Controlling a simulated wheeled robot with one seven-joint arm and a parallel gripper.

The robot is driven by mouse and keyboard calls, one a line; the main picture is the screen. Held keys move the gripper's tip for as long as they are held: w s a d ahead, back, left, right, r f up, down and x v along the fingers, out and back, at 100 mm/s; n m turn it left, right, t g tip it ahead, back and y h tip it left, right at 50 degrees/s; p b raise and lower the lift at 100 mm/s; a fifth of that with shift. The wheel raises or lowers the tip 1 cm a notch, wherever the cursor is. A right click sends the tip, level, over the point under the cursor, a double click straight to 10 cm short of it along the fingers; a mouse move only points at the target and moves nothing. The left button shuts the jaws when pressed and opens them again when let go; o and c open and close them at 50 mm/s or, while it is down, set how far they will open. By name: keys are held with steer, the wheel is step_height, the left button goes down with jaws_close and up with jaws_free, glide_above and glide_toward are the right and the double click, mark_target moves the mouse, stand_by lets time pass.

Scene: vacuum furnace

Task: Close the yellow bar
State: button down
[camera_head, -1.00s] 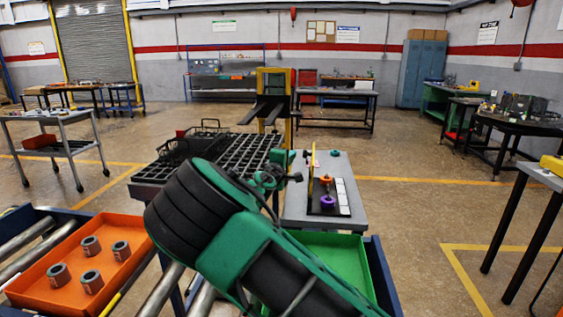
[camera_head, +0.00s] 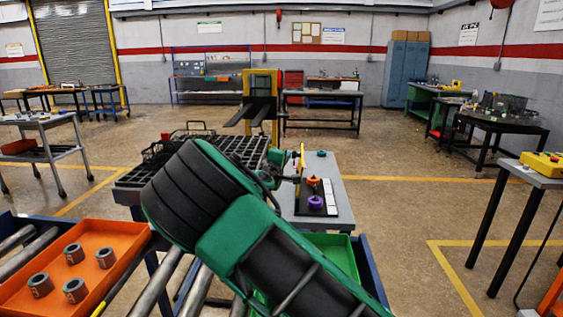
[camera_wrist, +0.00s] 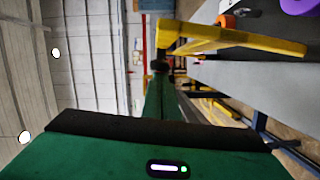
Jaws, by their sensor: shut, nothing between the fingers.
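The yellow bar (camera_head: 301,160) stands upright at the left side of a small fixture on the grey table. In the wrist view the yellow bar (camera_wrist: 255,40) runs across the top right, with a bent yellow part at its left end. The fixture has a black plate (camera_head: 326,207), an orange knob (camera_head: 313,181) and a purple knob (camera_head: 316,202). My green gripper (camera_head: 283,172) is shut and empty, just left of the bar in the head view. In the wrist view my gripper (camera_wrist: 160,66) lies left of the bar. I cannot tell whether it touches it.
A black grid rack (camera_head: 240,148) stands left of the grey table (camera_head: 325,165). An orange tray (camera_head: 113,238) with several grey cylinders is at the lower left, and a green tray (camera_head: 335,250) is in front of the table.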

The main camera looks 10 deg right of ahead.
steer(key=s+d+f+m+y, duration=0.2)
steer(key=d+m, duration=0.4)
steer(key=d, duration=0.1)
steer(key=s+d+f+m+y, duration=0.2)
steer(key=d+f+m, duration=0.1)
steer(key=d+m, duration=0.4)
steer(key=shift+s+d+f+m+g+y, duration=0.2)
steer(key=shift+s+f+m+g+y, duration=0.1)
steer(key=shift+s+y, duration=0.1)
steer(key=shift+f, duration=0.1)
stand_by(0.4)
